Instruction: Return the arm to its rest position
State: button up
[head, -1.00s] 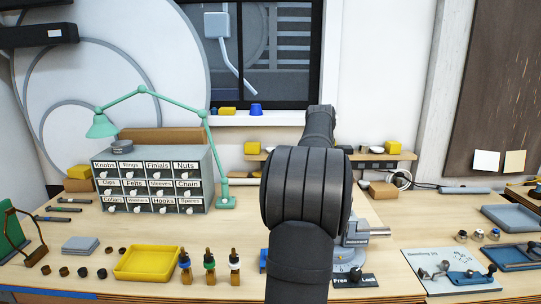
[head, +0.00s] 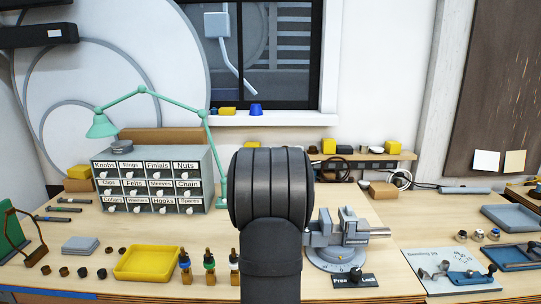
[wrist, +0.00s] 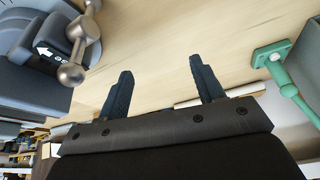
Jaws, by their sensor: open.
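My gripper (wrist: 163,82) shows in the wrist view with its two dark fingers apart and nothing between them. Bare wooden bench top lies beyond the fingertips. In the head view my arm stands in the middle of the picture and hides my gripper. A grey vise (head: 340,240) stands on the bench just right of my arm, and part of a grey device with a metal ball-ended handle (wrist: 72,72) shows at the left of the wrist view. The green lamp (head: 150,92) stands left of my arm; a green base and rod (wrist: 285,75) show at the right of the wrist view.
A labelled drawer cabinet (head: 152,180) stands at the back left. A yellow tray (head: 148,262) and several dropper bottles (head: 209,266) are at the front left. Blue-grey trays (head: 513,218) lie at the right. A low shelf (head: 370,158) stands along the back wall.

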jog(key=shift+n+y, duration=0.3)
jog(key=shift+n, duration=0.5)
jog(key=f, duration=0.1)
jog(key=a+f, duration=0.1)
jog(key=f, duration=0.3)
jog(key=shift+s+a+f, duration=0.15)
jog(key=shift+a, duration=0.2)
jog(key=shift+f, duration=0.5)
